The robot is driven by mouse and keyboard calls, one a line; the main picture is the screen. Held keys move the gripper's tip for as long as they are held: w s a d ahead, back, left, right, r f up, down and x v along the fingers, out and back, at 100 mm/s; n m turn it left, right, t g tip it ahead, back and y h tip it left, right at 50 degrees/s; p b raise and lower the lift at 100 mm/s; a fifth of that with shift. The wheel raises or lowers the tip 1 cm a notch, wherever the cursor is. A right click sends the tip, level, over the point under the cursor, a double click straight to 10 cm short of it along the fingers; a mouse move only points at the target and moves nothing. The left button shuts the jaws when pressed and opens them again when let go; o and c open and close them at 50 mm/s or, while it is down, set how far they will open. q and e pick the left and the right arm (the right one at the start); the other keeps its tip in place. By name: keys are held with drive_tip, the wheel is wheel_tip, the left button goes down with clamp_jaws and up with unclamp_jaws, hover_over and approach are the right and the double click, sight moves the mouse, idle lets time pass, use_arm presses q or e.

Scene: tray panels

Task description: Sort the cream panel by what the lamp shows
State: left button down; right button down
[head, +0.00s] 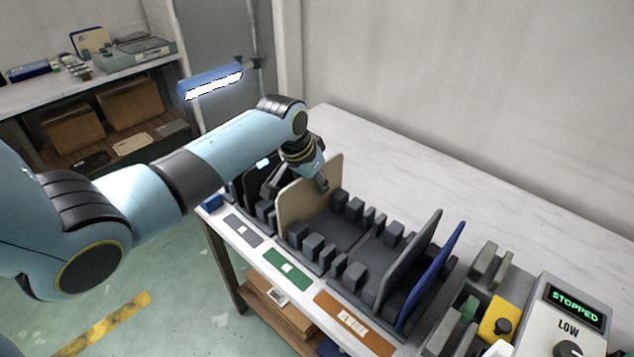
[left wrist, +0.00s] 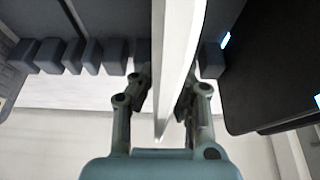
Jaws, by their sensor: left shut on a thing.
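The cream panel (head: 308,198) stands upright at the left-middle of the dark slotted rack (head: 345,235). My left gripper (head: 322,183) is shut on its top edge. In the left wrist view, the panel (left wrist: 177,60) runs edge-on between the fingers (left wrist: 165,95). I cannot tell whether its lower edge rests fully in a slot. A bar lamp (head: 213,80) in a blue housing glows white behind my arm. The rack's front carries a grey label (head: 243,229), a green label (head: 287,268) and an orange label (head: 352,322) reading REWORK. My right gripper is not in view.
A black panel (left wrist: 275,65) stands close beside the cream one. A grey panel (head: 410,260) and a blue panel (head: 432,275) stand at the rack's right. A control box (head: 570,315) reads STOPPED and LOW. The table behind the rack (head: 430,170) is clear.

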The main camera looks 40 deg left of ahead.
use_arm(q)
drive_tip(key=shift+f, duration=0.45)
idle(1.0)
drive_tip(key=c, duration=1.4)
unclamp_jaws()
drive_tip(key=shift+o, duration=0.2)
drive_tip(key=shift+s+r, duration=0.1)
drive_tip(key=shift+r, duration=0.1)
drive_tip(key=v, duration=1.1)
drive_tip(key=shift+r, duration=0.3)
